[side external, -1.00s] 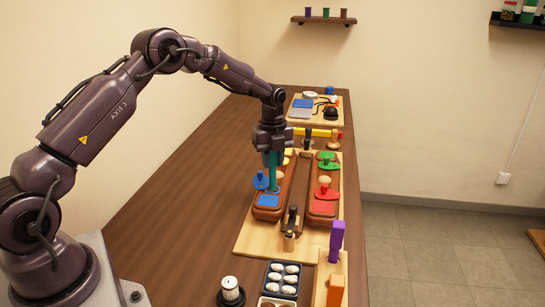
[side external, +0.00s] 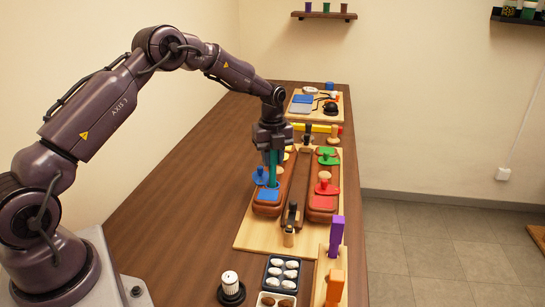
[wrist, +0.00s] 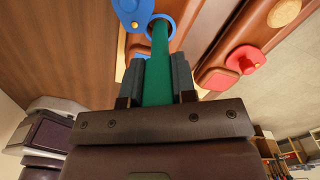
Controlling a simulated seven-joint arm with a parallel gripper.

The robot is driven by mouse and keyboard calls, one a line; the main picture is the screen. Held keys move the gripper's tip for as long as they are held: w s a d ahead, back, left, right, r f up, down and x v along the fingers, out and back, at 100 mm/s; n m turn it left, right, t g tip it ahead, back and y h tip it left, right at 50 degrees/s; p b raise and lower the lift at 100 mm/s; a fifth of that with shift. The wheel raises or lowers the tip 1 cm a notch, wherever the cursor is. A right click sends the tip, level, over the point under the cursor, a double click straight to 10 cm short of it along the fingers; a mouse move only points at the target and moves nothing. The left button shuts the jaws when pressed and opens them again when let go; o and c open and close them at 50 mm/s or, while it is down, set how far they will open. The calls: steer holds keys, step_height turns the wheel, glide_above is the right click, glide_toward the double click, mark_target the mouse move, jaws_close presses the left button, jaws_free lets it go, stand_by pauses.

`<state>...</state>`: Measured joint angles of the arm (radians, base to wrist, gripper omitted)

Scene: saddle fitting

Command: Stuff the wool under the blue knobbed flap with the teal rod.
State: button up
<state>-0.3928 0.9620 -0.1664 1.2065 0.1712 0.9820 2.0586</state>
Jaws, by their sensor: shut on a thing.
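My gripper (side external: 272,152) is shut on the teal rod (side external: 272,171), which points down over the left brown padded piece (side external: 267,209). The blue knobbed flap (side external: 259,177) sits just left of the rod. It also shows at the top of the wrist view (wrist: 130,10). A flat blue patch (side external: 268,195) lies in front of the rod's lower end. In the wrist view the rod (wrist: 158,65) reaches up to a round blue rim (wrist: 174,20). I cannot tell how deep its tip is. I cannot make out the wool by the blue flap; the rod may hide it.
A second brown piece with red (side external: 326,188) and green flaps (side external: 327,155) lies to the right. A black-topped wooden peg (side external: 290,225) stands between them in front. A tray of white balls (side external: 283,270), a purple block (side external: 336,235) and an orange block (side external: 335,287) stand nearer.

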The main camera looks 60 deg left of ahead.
steer(key=shift+r, duration=4)
